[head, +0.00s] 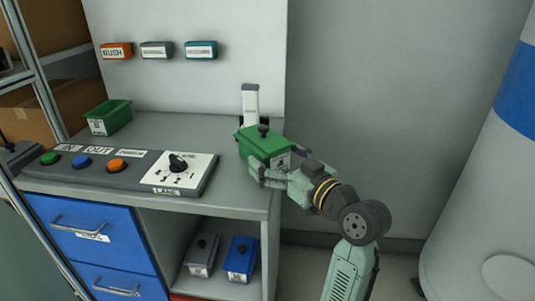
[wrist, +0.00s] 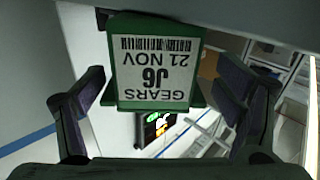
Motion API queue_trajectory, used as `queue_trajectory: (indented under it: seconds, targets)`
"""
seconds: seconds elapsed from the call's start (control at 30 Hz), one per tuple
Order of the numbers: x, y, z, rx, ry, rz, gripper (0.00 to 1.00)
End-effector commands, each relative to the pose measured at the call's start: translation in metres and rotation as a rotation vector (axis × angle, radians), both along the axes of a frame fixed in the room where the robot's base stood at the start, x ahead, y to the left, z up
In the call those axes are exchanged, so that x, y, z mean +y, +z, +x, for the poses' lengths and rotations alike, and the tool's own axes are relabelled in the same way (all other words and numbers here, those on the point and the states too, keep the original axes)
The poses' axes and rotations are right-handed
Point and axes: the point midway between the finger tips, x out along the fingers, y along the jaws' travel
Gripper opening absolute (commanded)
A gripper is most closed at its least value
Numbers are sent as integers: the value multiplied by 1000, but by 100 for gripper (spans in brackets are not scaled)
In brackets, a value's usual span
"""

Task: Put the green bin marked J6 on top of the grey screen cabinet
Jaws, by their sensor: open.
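The green bin marked J6 (head: 262,142) has a green lid with a black knob and stands at the right end of the grey counter. In the wrist view its label (wrist: 155,72) reads GEARS, 21 NOV, J6, upside down. My gripper (head: 272,176) is at the bin's near right side. In the wrist view my gripper (wrist: 165,88) is open, with one finger on each side of the bin and gaps visible. A small dark screen (wrist: 155,128) with coloured shapes shows beyond the bin; I cannot tell whether it belongs to the grey screen cabinet.
An open green bin (head: 108,117) stands at the counter's back left. A control panel (head: 120,168) with buttons and a knob lies in front. Grey and blue bins (head: 240,260) sit on the shelf below.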

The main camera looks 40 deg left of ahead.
Motion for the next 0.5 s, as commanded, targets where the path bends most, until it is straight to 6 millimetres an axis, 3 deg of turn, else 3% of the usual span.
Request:
queue_trajectory:
  seconds: [0.2,0.5]
  targets:
    - [-49,-3,-10,-1,-5,1,85]
    - [-81,-1,-19,0,-2,0,85]
